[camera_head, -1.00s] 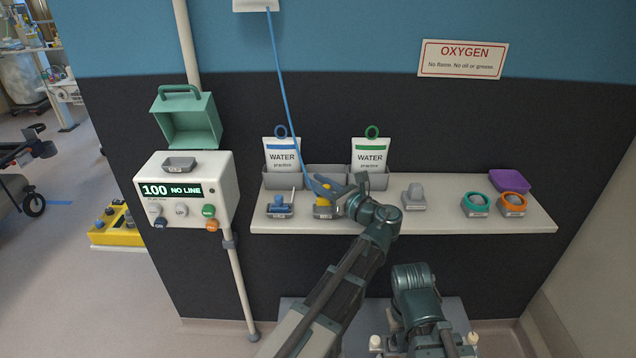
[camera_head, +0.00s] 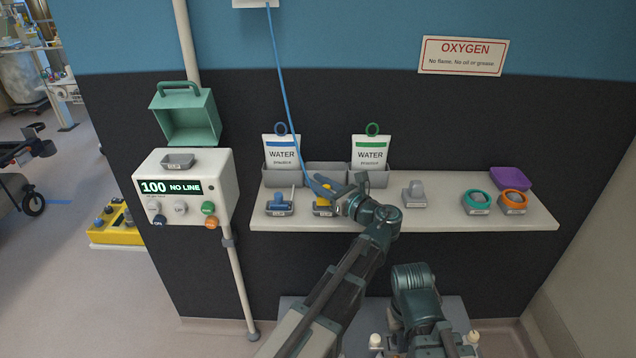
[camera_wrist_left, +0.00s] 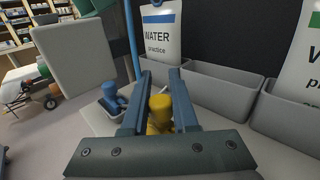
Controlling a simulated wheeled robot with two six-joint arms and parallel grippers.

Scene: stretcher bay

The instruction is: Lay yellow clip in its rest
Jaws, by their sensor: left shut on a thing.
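The yellow clip (camera_head: 323,201) is at the left-middle of the shelf, at a small grey rest (camera_head: 322,211). My left gripper (camera_head: 325,187) is over it and shut on it. In the left wrist view the yellow clip (camera_wrist_left: 159,112) shows between the two fingers. I cannot tell whether the clip touches the rest, because the gripper hides part of it. My right gripper (camera_head: 410,278) is low in front of the shelf; its fingers are hidden.
A blue clip (camera_head: 280,203) lies in a rest just left. Grey bins with WATER pouches (camera_head: 284,152) stand behind.

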